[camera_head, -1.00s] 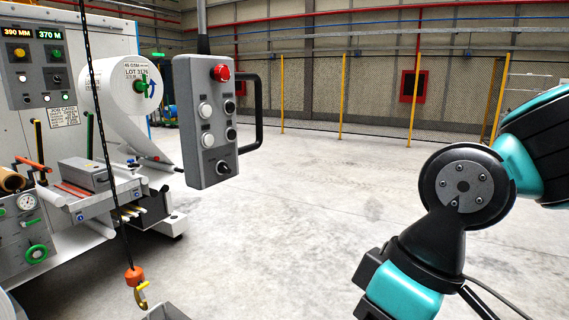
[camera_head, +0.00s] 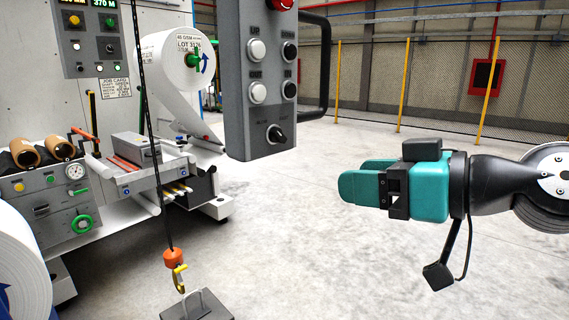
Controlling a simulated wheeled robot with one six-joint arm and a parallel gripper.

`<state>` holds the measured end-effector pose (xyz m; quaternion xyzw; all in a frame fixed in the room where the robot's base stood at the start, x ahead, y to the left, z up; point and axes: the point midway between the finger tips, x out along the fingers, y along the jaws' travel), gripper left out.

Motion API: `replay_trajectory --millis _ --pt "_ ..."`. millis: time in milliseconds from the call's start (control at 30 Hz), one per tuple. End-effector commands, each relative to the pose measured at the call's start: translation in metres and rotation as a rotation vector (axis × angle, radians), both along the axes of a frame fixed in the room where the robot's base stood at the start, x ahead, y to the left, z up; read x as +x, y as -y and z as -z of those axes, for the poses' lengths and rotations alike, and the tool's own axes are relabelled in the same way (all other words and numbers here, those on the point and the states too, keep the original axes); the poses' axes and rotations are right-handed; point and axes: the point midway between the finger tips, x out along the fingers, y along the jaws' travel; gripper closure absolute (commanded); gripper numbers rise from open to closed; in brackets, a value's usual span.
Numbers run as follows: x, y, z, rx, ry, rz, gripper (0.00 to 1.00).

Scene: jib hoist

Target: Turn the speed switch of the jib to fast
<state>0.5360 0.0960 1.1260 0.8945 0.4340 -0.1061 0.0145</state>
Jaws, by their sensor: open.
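The grey hanging control pendant (camera_head: 237,110) fills the upper middle of the view. Its black rotary speed switch (camera_head: 276,134) sits near the bottom of its front face, with small labels left and right above it that are hard to read. I cannot tell for sure which label the knob points to. My gripper (camera_head: 356,182) is to the right of the pendant and a little lower than the switch. Its teal fingers point left, open and empty, apart from the pendant. The two fingers overlap partly from this side.
The pendant also bears a red stop button (camera_head: 281,4), white and black push buttons, and a black handle (camera_head: 325,70) on its right. A chain with an orange block and yellow hook (camera_head: 179,278) hangs at left before the machine (camera_head: 120,180). Floor right of the pendant is clear.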

Motion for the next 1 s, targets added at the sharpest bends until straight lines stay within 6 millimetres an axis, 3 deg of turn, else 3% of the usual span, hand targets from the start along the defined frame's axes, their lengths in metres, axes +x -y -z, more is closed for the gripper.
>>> replay_trajectory --millis 100,267,867,1000 --pt "0.017 0.013 -0.007 0.076 0.129 0.078 0.46" --pt "0.027 0.017 -0.020 0.111 0.185 0.116 0.46" --pt "0.066 -0.023 -0.024 0.107 0.176 0.116 0.46" --pt "0.090 -0.049 -0.025 0.108 0.183 0.112 0.46"
